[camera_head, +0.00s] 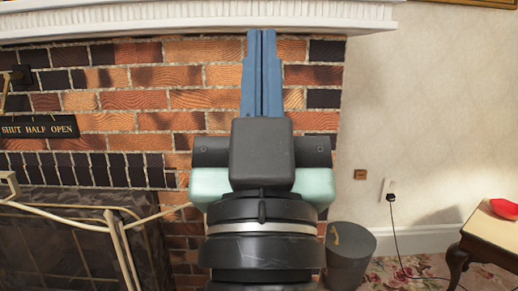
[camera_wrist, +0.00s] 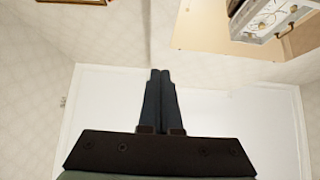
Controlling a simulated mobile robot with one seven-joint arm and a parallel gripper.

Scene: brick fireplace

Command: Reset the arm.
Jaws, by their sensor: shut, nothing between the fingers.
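My gripper (camera_head: 262,38) is in the middle of the head view, with its blue fingers pointing up in front of the brick fireplace (camera_head: 150,95). The fingertips overlap the lower edge of the white mantel (camera_head: 180,22) in the picture; I cannot tell whether they touch it. The fingers are shut with nothing between them. In the wrist view the shut fingers (camera_wrist: 159,76) show dark against a white surface (camera_wrist: 230,110).
A black sign (camera_head: 40,127) reading "SHUT HALF OPEN" is on the bricks. A fire screen (camera_head: 75,225) stands lower left. A grey bin (camera_head: 348,258) and a wooden table (camera_head: 490,238) with a red object (camera_head: 504,209) are at right. A clock (camera_wrist: 268,18) shows in the wrist view.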

